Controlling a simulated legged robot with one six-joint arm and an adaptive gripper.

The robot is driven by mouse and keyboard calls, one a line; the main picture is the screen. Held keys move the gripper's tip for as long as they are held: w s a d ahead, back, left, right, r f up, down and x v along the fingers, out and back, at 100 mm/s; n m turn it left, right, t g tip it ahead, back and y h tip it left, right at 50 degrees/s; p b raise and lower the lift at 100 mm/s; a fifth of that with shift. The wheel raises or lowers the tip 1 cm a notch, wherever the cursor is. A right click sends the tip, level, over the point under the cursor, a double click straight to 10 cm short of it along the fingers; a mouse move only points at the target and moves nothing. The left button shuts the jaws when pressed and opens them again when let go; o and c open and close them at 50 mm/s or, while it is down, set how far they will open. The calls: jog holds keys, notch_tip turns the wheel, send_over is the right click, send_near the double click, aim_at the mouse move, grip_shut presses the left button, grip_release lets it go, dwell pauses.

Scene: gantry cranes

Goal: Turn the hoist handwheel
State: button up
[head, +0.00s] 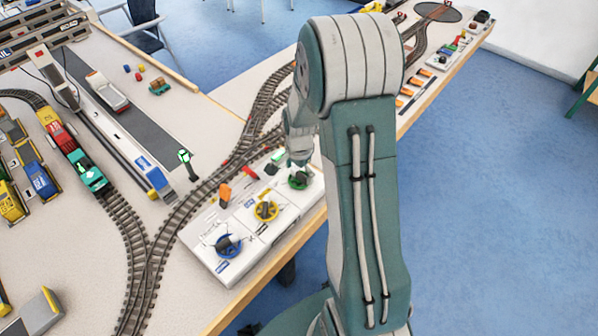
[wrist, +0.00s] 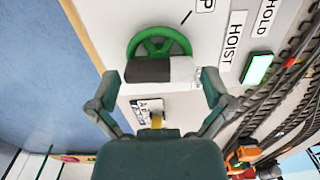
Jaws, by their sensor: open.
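The green handwheel (head: 299,182) is the farthest of three wheels on a white control panel in the head view. In the wrist view, the green handwheel (wrist: 158,36) lies beyond my fingertips, beside a label (wrist: 232,40) reading HOIST. My gripper (wrist: 162,82) is open, its two fingers spread to either side below the wheel. In the head view my gripper (head: 299,150) is right over or beside the green wheel, partly hiding it. A dark and white block between the fingers hides the wheel's lower part. I cannot tell whether the fingers touch anything.
A yellow handwheel (head: 266,211) and a blue handwheel (head: 228,246) stand on the same panel (head: 205,262), nearer the front. A lit green button (wrist: 257,69) sits beside the HOIST label. Model train tracks (head: 178,215) run left of the panel. Blue floor lies right of the table edge.

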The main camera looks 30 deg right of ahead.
jog(key=c, duration=0.8)
jog(key=shift+n, duration=0.4)
jog(key=n, duration=0.4)
jog(key=shift+n, duration=0.4)
jog(key=n, duration=0.5)
jog(key=o, duration=0.8)
